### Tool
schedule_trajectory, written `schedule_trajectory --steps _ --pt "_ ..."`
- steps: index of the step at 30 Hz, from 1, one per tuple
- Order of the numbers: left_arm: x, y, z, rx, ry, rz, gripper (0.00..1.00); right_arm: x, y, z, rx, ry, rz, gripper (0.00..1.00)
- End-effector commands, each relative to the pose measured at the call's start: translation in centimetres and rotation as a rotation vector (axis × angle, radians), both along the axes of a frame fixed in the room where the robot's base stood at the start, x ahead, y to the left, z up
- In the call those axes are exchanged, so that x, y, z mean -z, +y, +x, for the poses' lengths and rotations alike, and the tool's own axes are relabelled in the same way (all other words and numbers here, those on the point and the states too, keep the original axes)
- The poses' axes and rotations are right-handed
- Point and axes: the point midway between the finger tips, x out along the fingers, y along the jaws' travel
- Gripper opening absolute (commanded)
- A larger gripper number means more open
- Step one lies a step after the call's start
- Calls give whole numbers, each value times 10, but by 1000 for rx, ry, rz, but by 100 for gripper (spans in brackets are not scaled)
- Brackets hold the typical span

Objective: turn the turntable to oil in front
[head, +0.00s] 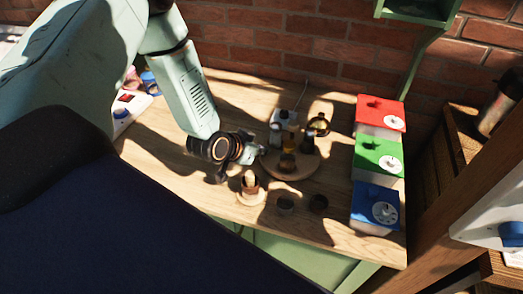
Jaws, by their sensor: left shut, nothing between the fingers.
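The turntable (291,174) is a round wooden disc on the table, right of centre. Several small containers stand on it: an amber one (288,145) near its middle, a dark one (308,142) to the right and a pale one (275,134) at the back left. I cannot tell for sure which one is the oil. My left gripper (258,151) is shut and empty at the left edge of the turntable. Whether it touches the rim is unclear. My right gripper is not in view.
Red (381,114), green (378,157) and blue (376,207) boxes with white dials line the table's right side. A round amber item (319,124) stands behind.

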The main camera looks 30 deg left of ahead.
Motion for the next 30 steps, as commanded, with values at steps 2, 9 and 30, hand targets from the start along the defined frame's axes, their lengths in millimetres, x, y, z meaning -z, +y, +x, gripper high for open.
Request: schedule_trajectory --steps 2,9,30 --pt "0 0 0 0 0 0 0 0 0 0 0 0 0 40" --pt "0 1 7 1 -2 2 0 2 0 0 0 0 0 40" --pt "0 4 16 1 0 0 0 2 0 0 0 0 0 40"
